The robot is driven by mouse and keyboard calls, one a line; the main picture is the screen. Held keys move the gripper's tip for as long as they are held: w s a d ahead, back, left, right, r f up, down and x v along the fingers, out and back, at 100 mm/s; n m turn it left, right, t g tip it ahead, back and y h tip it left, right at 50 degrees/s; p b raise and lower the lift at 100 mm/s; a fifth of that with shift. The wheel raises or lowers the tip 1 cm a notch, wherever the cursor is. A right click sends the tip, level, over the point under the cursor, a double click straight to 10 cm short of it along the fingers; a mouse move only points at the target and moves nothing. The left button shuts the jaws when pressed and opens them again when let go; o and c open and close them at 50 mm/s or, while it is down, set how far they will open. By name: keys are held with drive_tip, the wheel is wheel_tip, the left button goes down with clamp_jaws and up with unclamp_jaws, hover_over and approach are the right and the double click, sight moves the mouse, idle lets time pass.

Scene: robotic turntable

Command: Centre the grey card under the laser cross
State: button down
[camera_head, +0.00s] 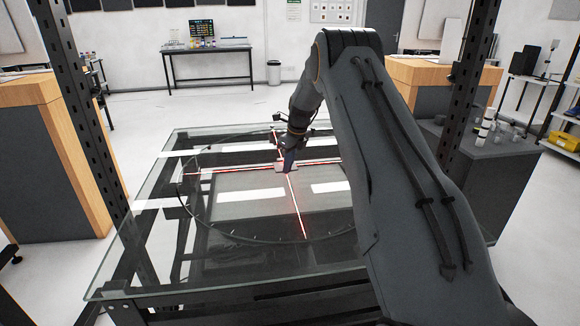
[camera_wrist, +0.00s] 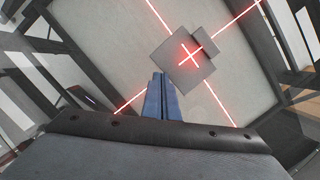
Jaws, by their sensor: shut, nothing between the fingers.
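The grey card (camera_wrist: 178,70) lies on the turntable's pale surface in the wrist view, a square turned at an angle to the picture. The bright centre of the red laser cross (camera_wrist: 190,54) falls on it, near its middle and slightly toward its upper right. A smaller grey piece (camera_wrist: 207,40) sits at the card's upper-right edge; I cannot tell if it is joined. My gripper (camera_wrist: 160,78) has its blue fingers together and empty, just left of the card; contact is unclear. In the head view my gripper (camera_head: 288,168) partly hides the card and cross centre.
The glass-topped table (camera_head: 140,232) carries the round turntable ring (camera_head: 237,238), with dark frame bars below. Dark perforated posts (camera_head: 78,110) stand left and right. A grey cabinet (camera_head: 485,170) with small items stands to the right. Glass around the ring is clear.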

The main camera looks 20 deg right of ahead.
drive_tip(key=shift+w, duration=0.1)
drive_tip(key=shift+w+a+b, duration=0.4)
drive_tip(key=shift+w+b, duration=0.15)
drive_tip(key=shift+b, duration=0.4)
drive_tip(key=shift+s, duration=0.1)
